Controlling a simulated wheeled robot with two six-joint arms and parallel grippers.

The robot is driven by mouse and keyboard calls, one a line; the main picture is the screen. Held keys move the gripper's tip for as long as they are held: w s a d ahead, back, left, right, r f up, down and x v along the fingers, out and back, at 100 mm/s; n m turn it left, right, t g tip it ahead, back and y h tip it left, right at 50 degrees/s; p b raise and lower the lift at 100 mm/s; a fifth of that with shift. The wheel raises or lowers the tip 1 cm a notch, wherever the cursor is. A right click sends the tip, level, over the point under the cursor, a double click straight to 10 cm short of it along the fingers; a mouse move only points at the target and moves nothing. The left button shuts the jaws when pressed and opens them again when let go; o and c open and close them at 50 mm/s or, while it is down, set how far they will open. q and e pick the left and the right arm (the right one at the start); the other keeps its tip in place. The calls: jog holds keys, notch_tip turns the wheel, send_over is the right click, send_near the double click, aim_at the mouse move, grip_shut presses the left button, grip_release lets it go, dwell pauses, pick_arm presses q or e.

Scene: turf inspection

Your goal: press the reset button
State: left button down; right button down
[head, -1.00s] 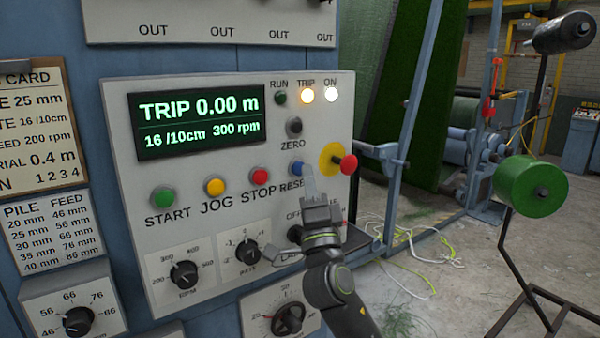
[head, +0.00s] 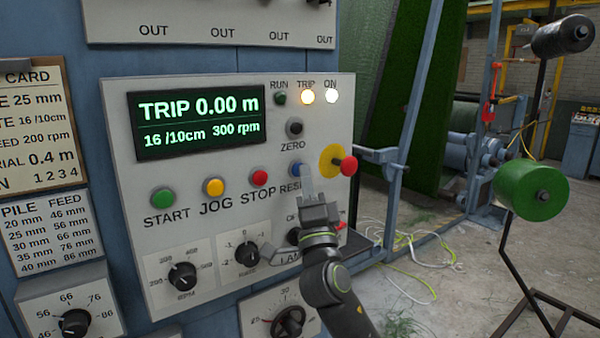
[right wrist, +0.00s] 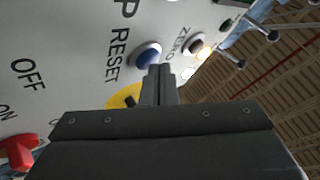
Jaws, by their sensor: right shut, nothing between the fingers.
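The blue reset button (head: 296,169) is on the grey control panel (head: 225,178), with the label RESET beneath it partly hidden. My right gripper (head: 307,171) is shut and empty, its fingertips just beside the button's right edge in the head view. In the right wrist view the blue button (right wrist: 147,55) stands just beyond the shut fingertips (right wrist: 160,70). I cannot tell whether they touch it. The display (head: 200,122) reads TRIP 0.00 m, and the TRIP lamp (head: 307,97) glows amber. My left gripper is not in view.
A red mushroom knob (head: 349,166) on a yellow disc is close right of the gripper. The red stop button (head: 260,178) is to the left, and the black zero button (head: 295,127) above. A red switch (right wrist: 18,152) shows in the wrist view. Cables lie on the floor.

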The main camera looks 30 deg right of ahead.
jog(key=shift+w+y, duration=0.25)
jog(key=shift+y, duration=0.05)
dwell(0.4)
jog(key=shift+s+b, duration=0.1)
jog(key=shift+b, duration=0.2)
jog(key=shift+s, duration=0.8)
jog(key=s, duration=0.5)
jog(key=shift+d, duration=0.25)
dwell(0.4)
